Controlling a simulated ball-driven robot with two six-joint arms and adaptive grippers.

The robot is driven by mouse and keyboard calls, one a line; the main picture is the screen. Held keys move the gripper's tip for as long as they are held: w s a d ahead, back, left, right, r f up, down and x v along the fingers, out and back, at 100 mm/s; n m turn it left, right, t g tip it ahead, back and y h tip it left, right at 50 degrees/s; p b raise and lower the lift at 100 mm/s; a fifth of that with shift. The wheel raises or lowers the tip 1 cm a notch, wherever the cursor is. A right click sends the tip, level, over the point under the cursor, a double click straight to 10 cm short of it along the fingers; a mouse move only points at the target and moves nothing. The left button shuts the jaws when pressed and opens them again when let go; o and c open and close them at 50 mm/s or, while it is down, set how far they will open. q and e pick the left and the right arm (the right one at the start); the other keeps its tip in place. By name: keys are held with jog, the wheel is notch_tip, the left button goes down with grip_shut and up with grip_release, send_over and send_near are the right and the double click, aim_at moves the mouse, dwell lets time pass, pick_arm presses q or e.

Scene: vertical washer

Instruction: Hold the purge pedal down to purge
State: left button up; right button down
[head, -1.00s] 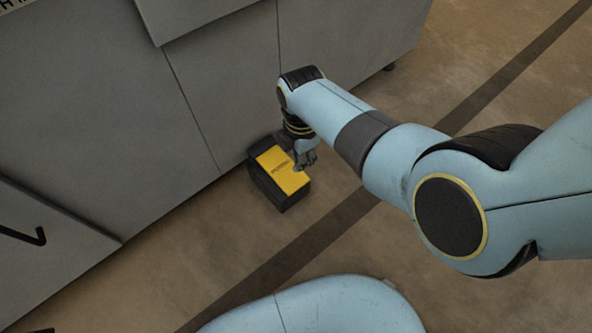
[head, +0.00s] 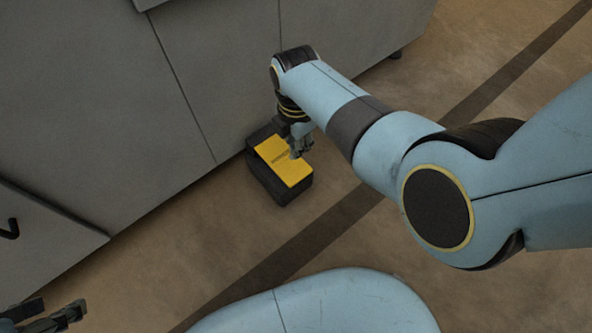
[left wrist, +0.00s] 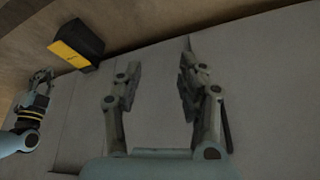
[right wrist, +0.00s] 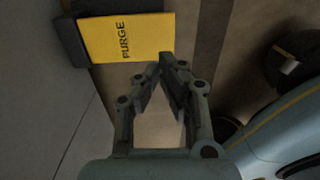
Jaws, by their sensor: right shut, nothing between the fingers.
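The purge pedal is a black box with a yellow top plate (head: 282,163) on the floor against the grey cabinet. The plate reads PURGE in the right wrist view (right wrist: 125,38), and its yellow side shows in the left wrist view (left wrist: 70,52). My right gripper (head: 298,150) points down over the plate's right part in the head view. Its fingertips (right wrist: 162,62) are together and empty. In the left wrist view the right gripper (left wrist: 41,75) shows a gap from the pedal. My left gripper (head: 70,316) is far from the pedal, its fingers (left wrist: 158,68) apart and empty.
The grey cabinet (head: 110,120) stands directly behind the pedal, with a dark handle (head: 10,229) at the left. The brown floor (head: 225,235) in front of the pedal is clear. A dark stripe (head: 330,215) runs across it.

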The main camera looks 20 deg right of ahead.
aim_at(297, 172)
notch_tip(297, 172, down, 3)
jog(key=shift+r+b, duration=0.1)
jog(key=shift+b, duration=0.65)
jog(key=shift+f+b, duration=0.55)
pick_arm(q)
notch_tip(297, 172, down, 7)
jog(key=t+b, duration=0.2)
jog(key=t, duration=0.4)
pick_arm(e)
jog(key=shift+f, duration=0.8)
notch_tip(297, 172, down, 2)
jog(key=shift+f+b, duration=0.15)
jog(key=shift+b, duration=0.95)
jog(key=shift+f+b, duration=0.65)
jog(key=shift+b, duration=0.1)
pick_arm(q)
jog(key=w+d+r+m+t+h, duration=0.1)
jog(key=w+r+t, duration=0.4)
jog(key=r, duration=0.5)
jog(key=w+d+r+m+t+h, duration=0.1)
jog(key=w+d+r+t+h, duration=0.1)
jog(key=w+r+t, duration=0.4)
notch_tip(297, 172, up, 5)
jog(key=shift+r+m+t+h, duration=0.1)
jog(key=shift+m+t+h, duration=0.2)
